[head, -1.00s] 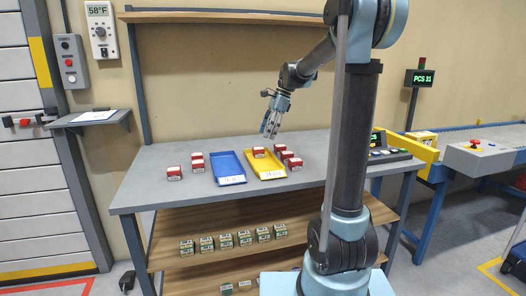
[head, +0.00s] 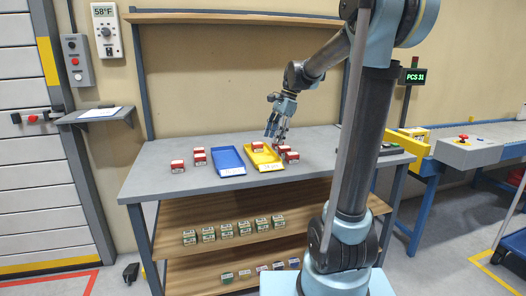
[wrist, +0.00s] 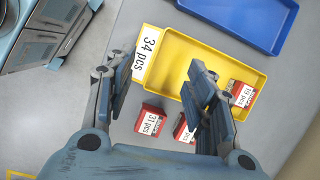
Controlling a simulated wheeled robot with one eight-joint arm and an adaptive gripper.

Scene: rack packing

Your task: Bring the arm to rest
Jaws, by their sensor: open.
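Several red boxes (head: 291,158) stand just right of the tray. In the wrist view, one of these red boxes (wrist: 150,120) lies between the fingers, untouched, and another is partly hidden by a finger.
A blue tray (head: 228,168) stands left of the yellow one and looks empty. Several red boxes (head: 178,167) stand left of it. Green boxes (head: 226,231) line the shelf below.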

